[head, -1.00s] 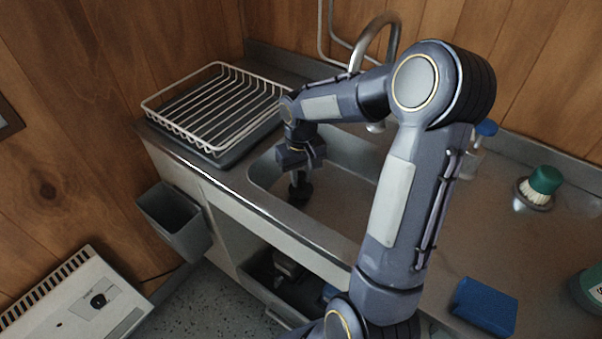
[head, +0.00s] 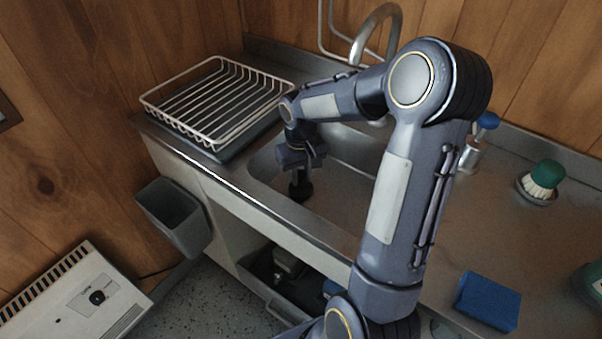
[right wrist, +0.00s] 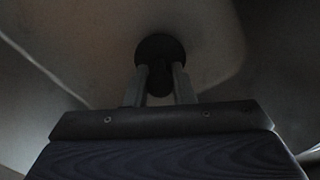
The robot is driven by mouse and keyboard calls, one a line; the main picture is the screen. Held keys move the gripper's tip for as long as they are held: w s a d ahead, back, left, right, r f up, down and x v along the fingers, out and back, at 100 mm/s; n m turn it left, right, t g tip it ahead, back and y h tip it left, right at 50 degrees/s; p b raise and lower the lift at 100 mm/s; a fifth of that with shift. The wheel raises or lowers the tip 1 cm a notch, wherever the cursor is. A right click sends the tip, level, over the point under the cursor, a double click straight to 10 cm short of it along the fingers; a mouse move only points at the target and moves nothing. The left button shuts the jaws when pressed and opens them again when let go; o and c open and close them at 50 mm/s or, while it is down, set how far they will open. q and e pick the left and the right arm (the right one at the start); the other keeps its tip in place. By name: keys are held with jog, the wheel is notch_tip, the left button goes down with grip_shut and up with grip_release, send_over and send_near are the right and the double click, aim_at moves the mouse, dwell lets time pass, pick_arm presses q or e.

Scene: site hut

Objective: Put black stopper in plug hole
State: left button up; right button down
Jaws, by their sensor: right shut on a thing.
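The black stopper (head: 301,191) is in the sink basin (head: 330,206), below my right gripper (head: 300,175). My right gripper points down into the left part of the basin and is shut on the stopper. In the right wrist view the stopper (right wrist: 160,52) is a dark round disc with its grip between the two fingertips (right wrist: 159,82). The plug hole does not show; the stopper and gripper may cover it. I cannot tell whether the stopper touches the basin floor. My left gripper is not in view.
A white wire dish rack (head: 215,100) stands left of the sink. The tap (head: 378,35) arches behind my right arm. A green brush (head: 545,177) and a blue sponge (head: 488,302) are on the drainer at right. A grey bin (head: 175,218) hangs at the cabinet's left.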

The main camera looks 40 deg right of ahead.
jog(key=shift+f+b, duration=0.35)
jog(key=shift+f, duration=0.1)
jog(key=c, duration=1.1)
grip_release()
jog(key=shift+c, duration=0.2)
jog(key=shift+r, duration=0.1)
notch_tip(320, 180, up, 12)
jog(key=p, duration=0.9)
jog(key=shift+p, duration=0.35)
